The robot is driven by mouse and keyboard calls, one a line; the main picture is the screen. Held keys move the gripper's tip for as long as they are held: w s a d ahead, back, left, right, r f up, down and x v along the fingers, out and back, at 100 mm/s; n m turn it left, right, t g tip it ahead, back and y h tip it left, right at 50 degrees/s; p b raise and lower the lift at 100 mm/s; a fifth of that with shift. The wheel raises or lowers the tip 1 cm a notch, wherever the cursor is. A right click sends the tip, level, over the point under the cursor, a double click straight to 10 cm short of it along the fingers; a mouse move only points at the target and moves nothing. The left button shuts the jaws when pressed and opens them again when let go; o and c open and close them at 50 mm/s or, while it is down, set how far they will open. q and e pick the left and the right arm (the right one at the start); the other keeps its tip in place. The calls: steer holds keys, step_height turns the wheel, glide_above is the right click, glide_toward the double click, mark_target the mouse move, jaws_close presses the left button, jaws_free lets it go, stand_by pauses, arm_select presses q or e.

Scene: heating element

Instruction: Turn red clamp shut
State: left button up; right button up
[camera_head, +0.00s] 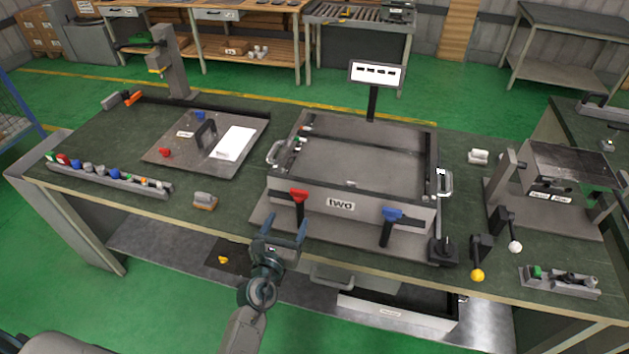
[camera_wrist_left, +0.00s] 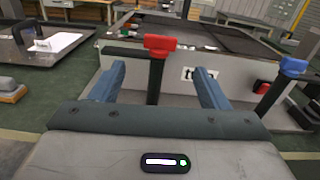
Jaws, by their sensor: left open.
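The red clamp (camera_head: 299,197) stands upright on the front left of the grey box fixture (camera_head: 310,206), with a red top and a dark stem. In the left wrist view the red clamp (camera_wrist_left: 159,44) stands between and beyond the two fingers, its top above them. My left gripper (camera_head: 284,235) is open and empty just in front of the clamp, fingers pointing at it; I see no contact. It also shows in the left wrist view (camera_wrist_left: 160,82). My right gripper is not in view.
A blue clamp (camera_head: 393,215) stands at the fixture's front right. A long rack of coloured parts (camera_head: 108,182) and a plate with a red knob (camera_head: 160,160) lie left. Yellow (camera_head: 477,275) and white (camera_head: 515,247) ball levers stand right. The bench front left is mostly clear.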

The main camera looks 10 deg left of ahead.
mark_target(298, 193)
arm_select(q)
steer(key=shift+m, duration=0.3)
steer(key=w, duration=0.7)
steer(key=w+r+p, duration=0.1)
steer(key=w, duration=0.2)
steer(key=shift+w+d, duration=0.15)
steer(key=shift+d, duration=0.05)
steer(key=shift+w, duration=0.35)
steer(key=shift+c, duration=0.2)
